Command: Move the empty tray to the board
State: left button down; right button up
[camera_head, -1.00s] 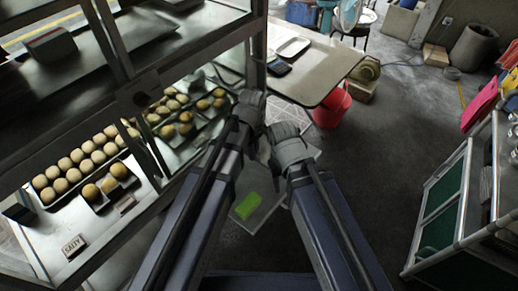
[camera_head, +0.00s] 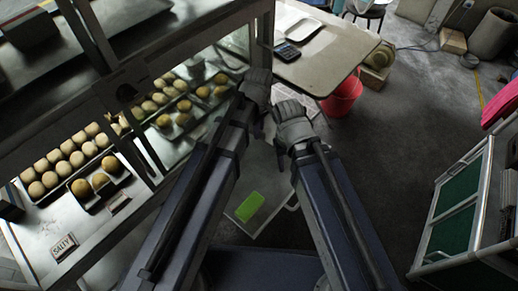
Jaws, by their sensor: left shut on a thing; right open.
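My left gripper (camera_head: 257,92) is shut in front of the right end of the display case. A pale, mesh-like flat thing (camera_head: 298,93) shows just past it and looks like the empty tray. Most of it is hidden behind my two grippers, and the grip on it is hidden too. My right gripper (camera_head: 290,118) is open, a little lower and to the right, close to that flat thing; I cannot tell whether they touch. I cannot make out the board with certainty.
The display case (camera_head: 133,92) at left holds several trays of buns (camera_head: 65,165). A table (camera_head: 335,48) at the top bears a white tray (camera_head: 303,27) and a calculator (camera_head: 287,52). A red bucket (camera_head: 343,97) stands beside it. A green-sided cart (camera_head: 450,225) is at right. Floor between is clear.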

pick_arm(q)
jog(key=shift+f+b, duration=0.9)
jog(key=shift+f, duration=0.65)
pick_arm(e)
jog(key=shift+f, duration=1.5)
pick_arm(q)
jog(key=shift+f, duration=0.1)
pick_arm(e)
jog(key=shift+f, duration=0.15)
pick_arm(q)
notch_tip(320, 180, down, 4)
jog(key=b, duration=0.3)
jog(key=shift+r+b, duration=0.25)
jog(key=shift+b, duration=0.1)
pick_arm(e)
notch_tip(320, 180, down, 3)
jog(key=shift+f, duration=0.2)
pick_arm(q)
jog(key=shift+f, duration=0.15)
pick_arm(e)
jog(key=shift+f, duration=0.2)
pick_arm(q)
jog(key=c, duration=1)
grip_release()
jog(key=shift+r, duration=0.2)
pick_arm(e)
jog(key=shift+r, duration=0.2)
